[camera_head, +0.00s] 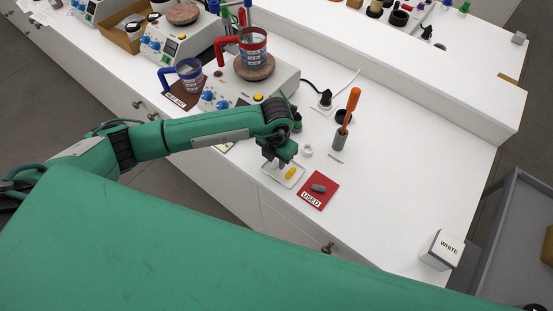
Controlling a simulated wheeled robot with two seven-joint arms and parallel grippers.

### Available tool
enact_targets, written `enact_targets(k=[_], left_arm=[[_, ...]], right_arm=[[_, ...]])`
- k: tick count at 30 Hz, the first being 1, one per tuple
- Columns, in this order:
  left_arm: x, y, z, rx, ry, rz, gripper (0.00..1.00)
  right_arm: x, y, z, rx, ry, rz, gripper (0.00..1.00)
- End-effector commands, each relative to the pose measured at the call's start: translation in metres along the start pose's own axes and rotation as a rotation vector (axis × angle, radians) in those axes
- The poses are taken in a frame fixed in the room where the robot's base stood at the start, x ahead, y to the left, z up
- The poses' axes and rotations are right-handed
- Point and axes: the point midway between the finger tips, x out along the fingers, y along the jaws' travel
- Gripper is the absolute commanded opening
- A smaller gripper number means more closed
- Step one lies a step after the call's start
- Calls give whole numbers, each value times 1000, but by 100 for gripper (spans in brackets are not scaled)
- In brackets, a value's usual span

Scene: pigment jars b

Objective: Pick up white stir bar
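My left gripper (278,167) points down over the left part of a small white tray (296,182) near the front edge of the bench. It partly covers the tray, and the gap between its fingertips is too small to make out. A yellow stir bar (291,173) lies in the tray just right of the fingers. I cannot make out a white stir bar; it may be hidden by the gripper or blend with the tray. A grey stir bar (319,188) lies on the red mat marked USED (314,203). My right gripper is not in view.
A hotplate (283,82) with a red-handled beaker (253,47) stands behind my arm, beside a blue-handled beaker (189,73). An orange-handled tool (349,107) stands upright in a grey holder. A box marked WHITE (440,250) sits at the right. Bench between mat and box is clear.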

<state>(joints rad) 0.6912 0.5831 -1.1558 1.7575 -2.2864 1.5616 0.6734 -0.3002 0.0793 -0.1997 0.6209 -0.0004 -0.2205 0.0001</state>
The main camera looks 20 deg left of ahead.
Motion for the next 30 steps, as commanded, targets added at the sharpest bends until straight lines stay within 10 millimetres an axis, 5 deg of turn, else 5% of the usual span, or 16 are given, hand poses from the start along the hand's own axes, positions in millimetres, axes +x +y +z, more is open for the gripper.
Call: enact_targets(k=[8, 13, 30], left_arm=[[6, 0, 0, 0, -1, 0, 27], [5, 0, 0, 0, -1, 0, 0], [-6, 0, 1, 1, -3, -1, 0]], right_arm=[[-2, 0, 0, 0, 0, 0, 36], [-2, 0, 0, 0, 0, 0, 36], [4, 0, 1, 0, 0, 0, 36]])
